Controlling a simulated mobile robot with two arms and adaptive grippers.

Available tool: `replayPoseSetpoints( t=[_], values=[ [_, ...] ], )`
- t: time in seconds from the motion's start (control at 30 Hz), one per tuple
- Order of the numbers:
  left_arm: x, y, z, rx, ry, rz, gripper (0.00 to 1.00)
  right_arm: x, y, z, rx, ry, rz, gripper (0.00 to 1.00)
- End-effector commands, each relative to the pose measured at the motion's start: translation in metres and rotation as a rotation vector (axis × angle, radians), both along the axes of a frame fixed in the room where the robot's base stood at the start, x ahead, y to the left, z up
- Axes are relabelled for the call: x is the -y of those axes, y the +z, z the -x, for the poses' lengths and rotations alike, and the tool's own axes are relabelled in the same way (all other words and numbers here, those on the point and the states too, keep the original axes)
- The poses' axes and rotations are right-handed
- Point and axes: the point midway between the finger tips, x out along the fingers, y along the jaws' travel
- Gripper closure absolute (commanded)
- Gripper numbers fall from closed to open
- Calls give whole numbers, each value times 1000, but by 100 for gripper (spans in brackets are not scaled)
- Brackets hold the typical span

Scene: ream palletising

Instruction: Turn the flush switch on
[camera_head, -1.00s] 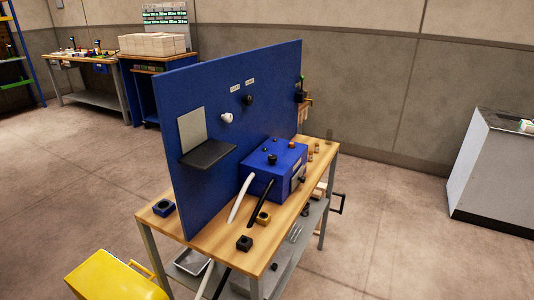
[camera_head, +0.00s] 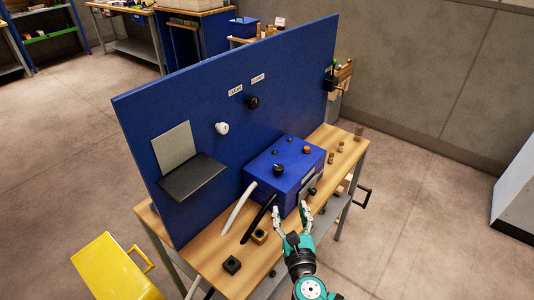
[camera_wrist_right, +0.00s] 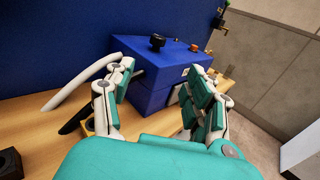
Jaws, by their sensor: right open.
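A blue box (camera_head: 283,168) stands on the wooden bench against the blue upright panel. On its top are black knobs and an orange-capped button (camera_head: 306,150). A white knob (camera_head: 222,128) and a black knob (camera_head: 253,102) are on the panel, near two small labels I cannot read surely. I cannot tell which control is the flush switch. My right gripper (camera_head: 290,211) is open and empty in front of the box. In the right wrist view the box (camera_wrist_right: 155,85) shows beyond and between its fingers, with a black knob (camera_wrist_right: 157,41) on top. My left gripper is not in view.
A dark shelf (camera_head: 193,177) juts from the panel. White and black hoses run beside the box. Small blocks (camera_head: 232,265) and several small fittings lie on the bench (camera_head: 210,262). A yellow bin (camera_head: 115,270) stands at lower left. Open floor lies to the right.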

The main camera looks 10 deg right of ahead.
Motion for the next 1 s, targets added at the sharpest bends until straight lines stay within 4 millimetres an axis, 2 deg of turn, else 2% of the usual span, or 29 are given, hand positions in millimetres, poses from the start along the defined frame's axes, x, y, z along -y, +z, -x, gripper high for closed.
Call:
replayPoseSetpoints(
  t=[0.03,0.17,0.4,0.8,1.0],
  values=[
    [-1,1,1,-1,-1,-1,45,-1,7,-1,12,2,17,45],
    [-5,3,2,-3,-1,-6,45,0,10,-11,19,2,27,45],
    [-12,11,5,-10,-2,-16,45,6,11,-58,18,0,23,45],
    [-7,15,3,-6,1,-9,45,16,8,-142,17,0,20,45],
    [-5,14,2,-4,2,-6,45,19,7,-166,16,1,21,45]
  ],
)
